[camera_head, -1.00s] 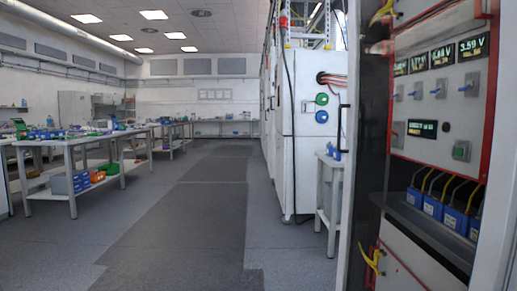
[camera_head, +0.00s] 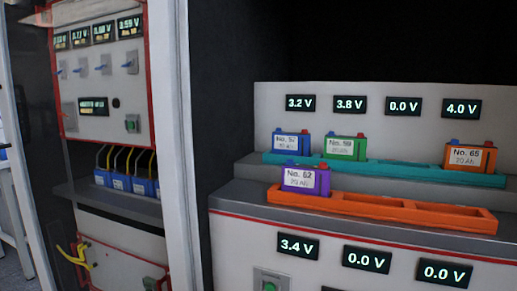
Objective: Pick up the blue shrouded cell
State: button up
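A blue cell (camera_head: 289,145) with a white label stands upright at the left end of the teal tray (camera_head: 395,168), on the upper level of the cabinet at right. Its number is too small to read surely. A green cell (camera_head: 346,147) stands right beside it. A purple cell (camera_head: 306,180) marked No. 62 stands in front of it, in the left end of the lower orange tray (camera_head: 410,213). An orange cell (camera_head: 469,156) marked No. 65 stands at the right end of the teal tray. My gripper is not in view.
Voltage displays (camera_head: 350,104) line the panel behind the trays. More displays and a green button (camera_head: 270,286) are below. A pale upright post (camera_head: 168,140) separates this cabinet from a left one with several blue units (camera_head: 122,184). The orange tray is empty right of the purple cell.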

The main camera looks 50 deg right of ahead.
aim_at(283, 143)
jog(key=i+j+z, duration=0.1)
jog(key=z, duration=0.3)
jog(key=j+z, duration=0.25)
jog(key=z, duration=0.15)
jog(key=j+z, duration=0.2)
jog(key=z, duration=0.2)
